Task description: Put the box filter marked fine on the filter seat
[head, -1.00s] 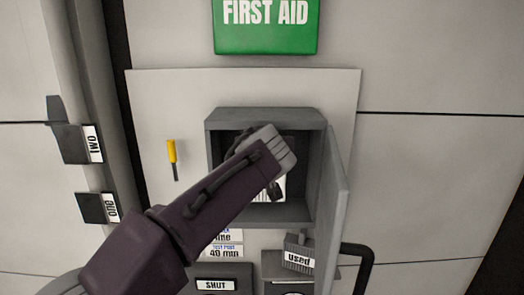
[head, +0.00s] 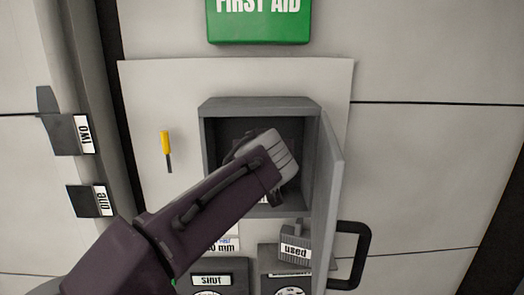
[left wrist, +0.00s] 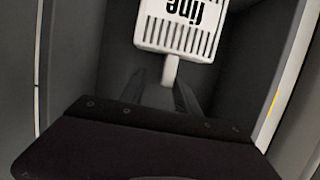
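The box filter marked fine (left wrist: 182,28) shows upside down at the top of the left wrist view, pale with a slotted face and a pale tab towards me. It is inside the open grey cabinet (head: 209,150); in the head view my arm hides most of it. My left gripper (left wrist: 162,84) reaches into the cabinet. Its dark fingers are apart, with the tab between their tips, nearer the right finger; I see no clear grip. A grey box marked used (head: 294,249) sits below the cabinet; I cannot tell whether its support is the filter seat. My right gripper is out of view.
The cabinet door (head: 329,205) stands open on the right. A black bar handle (head: 366,250) is beside it. A panel marked shut (head: 212,280) is below. A yellow lever (head: 166,145) is on the left, and blocks marked two (head: 66,134) and one (head: 85,201) are farther left.

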